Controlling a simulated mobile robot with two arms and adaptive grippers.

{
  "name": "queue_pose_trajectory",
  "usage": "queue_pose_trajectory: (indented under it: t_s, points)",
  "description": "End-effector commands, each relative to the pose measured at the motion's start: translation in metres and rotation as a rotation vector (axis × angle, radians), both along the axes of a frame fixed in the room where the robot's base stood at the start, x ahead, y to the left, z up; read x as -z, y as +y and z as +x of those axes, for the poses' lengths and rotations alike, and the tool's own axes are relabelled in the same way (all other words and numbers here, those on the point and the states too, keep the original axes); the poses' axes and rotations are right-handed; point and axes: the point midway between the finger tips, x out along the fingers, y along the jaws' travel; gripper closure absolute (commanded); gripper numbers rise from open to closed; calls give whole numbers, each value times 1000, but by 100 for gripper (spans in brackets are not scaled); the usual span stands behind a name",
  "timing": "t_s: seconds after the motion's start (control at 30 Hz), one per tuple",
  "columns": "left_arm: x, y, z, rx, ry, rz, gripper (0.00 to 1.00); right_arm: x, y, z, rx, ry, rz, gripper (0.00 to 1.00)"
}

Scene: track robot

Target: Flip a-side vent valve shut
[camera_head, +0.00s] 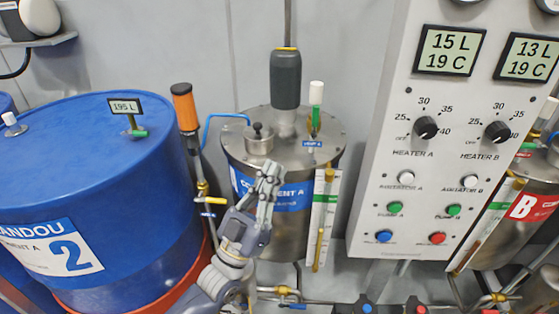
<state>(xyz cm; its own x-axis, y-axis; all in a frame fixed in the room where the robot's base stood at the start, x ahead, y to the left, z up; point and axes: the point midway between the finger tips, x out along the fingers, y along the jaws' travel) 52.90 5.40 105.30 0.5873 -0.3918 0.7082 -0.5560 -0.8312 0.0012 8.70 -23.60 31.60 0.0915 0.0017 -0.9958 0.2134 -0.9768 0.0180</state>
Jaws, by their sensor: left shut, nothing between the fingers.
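The A-side vent valve (315,118) stands on the lid of the steel component A tank (265,235), behind a small blue label that seems to read "VENT A" (312,143). It shows a green part, upright, below a white cylinder (316,93). My left gripper (269,180) is in front of the tank, below and left of the valve and apart from it in the picture. Its fingers point up and are shut with nothing between them. It hides part of the tank's blue label. My right gripper is not in view.
A grey motor (286,80) and a small lidded pot (258,138) stand on the tank lid. A sight gauge (322,220) is at the tank's right. The control panel (455,180) is further right, a blue drum (100,190) and orange-topped pump (185,105) left.

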Motion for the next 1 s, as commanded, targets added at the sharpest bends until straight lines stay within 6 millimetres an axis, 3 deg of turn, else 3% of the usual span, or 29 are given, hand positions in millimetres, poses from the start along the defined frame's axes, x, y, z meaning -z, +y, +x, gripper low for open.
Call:
queue_pose_trajectory:
  t_s: [0.1,0.37,0.43,0.63,1.0]
  points:
    - [-24,-10,15,1,-5,-2,100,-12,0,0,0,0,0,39]
    - [-62,-32,48,1,-2,-1,100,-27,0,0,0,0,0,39]
    - [-54,-39,57,0,-2,1,100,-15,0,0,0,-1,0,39]
    - [-55,-51,76,-1,0,1,100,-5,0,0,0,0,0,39]
    - [-57,-54,81,-1,0,1,100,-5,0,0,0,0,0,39]
